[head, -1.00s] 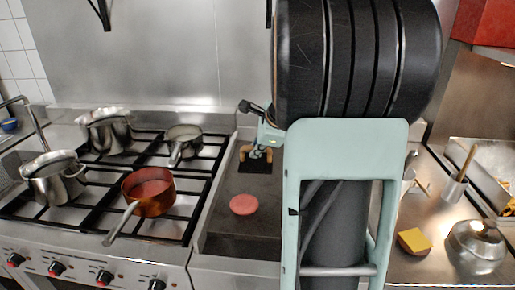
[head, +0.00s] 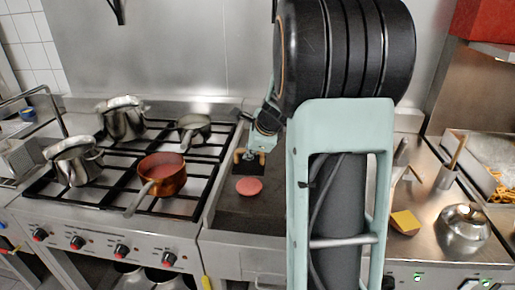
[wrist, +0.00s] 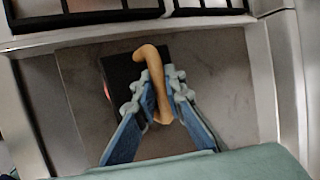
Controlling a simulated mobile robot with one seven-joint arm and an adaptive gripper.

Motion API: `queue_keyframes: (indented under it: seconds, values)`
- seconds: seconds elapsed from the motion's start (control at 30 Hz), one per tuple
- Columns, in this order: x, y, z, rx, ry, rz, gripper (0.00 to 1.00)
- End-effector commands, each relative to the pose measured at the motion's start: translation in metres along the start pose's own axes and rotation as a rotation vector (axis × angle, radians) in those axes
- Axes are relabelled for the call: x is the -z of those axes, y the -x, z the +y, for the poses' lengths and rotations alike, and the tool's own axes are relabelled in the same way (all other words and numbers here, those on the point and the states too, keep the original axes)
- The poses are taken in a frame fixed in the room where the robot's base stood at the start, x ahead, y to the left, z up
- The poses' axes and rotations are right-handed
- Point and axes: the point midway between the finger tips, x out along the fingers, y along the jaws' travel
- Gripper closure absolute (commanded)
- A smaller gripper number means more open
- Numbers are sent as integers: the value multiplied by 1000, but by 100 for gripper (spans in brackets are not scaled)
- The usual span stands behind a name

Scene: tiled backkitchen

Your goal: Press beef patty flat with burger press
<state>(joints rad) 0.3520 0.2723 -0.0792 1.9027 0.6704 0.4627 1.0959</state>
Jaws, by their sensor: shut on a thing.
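The beef patty (head: 249,186) is a round pink disc lying on the dark griddle (head: 232,205). The burger press has a black plate (head: 251,170) and a curved wooden handle (wrist: 145,53). In the head view it is just beyond the patty, with its near edge close to the patty's far edge. My gripper (wrist: 160,92) is shut on the wooden handle. In the wrist view the black plate is partly hidden by the handle and fingers. A small reddish sliver (wrist: 106,91) shows at the plate's left edge. I cannot tell whether the press touches the griddle.
A gas stove with several pots and a copper pan (head: 162,173) stands left of the griddle. My arm hides the griddle's right part.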

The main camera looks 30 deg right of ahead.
Motion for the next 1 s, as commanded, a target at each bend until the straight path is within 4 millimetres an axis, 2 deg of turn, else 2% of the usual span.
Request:
queue_keyframes:
  seconds: [0.27, 0.8, 1.0]
  values:
    - [-4, -7, 1, 4, 3, -3, 100]
    - [10, -45, 26, 4, 3, -3, 100]
    - [13, -51, 30, 5, 3, -3, 100]
